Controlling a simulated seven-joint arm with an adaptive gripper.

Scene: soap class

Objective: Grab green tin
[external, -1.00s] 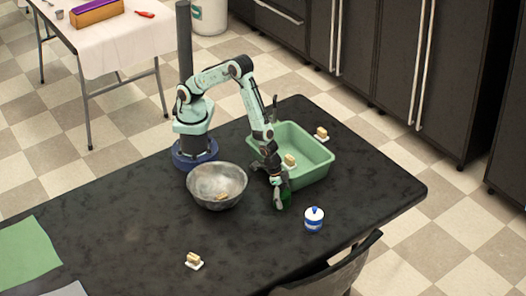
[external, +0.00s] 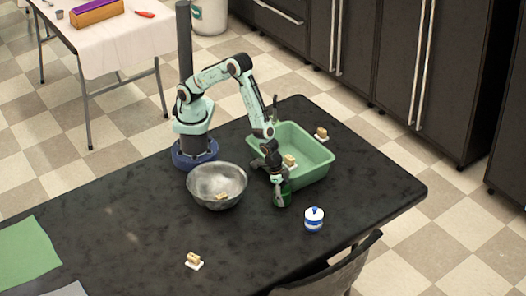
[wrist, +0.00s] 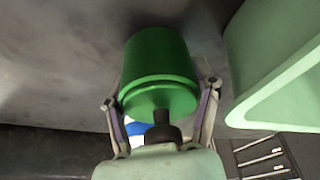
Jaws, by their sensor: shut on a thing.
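The green tin (wrist: 158,65) is a round green cylinder between the two fingers of my gripper (wrist: 160,105) in the wrist view. The fingers press on its sides, one at the left and one at the right. In the external view my gripper (external: 280,188) is shut on the green tin (external: 284,196), just in front of the green tub and right of the metal bowl. The tin is partly hidden by the fingers. I cannot tell whether it is clear of the table.
A metal bowl (external: 205,186) is at left. A blue and white jar (external: 314,219) stands front right.

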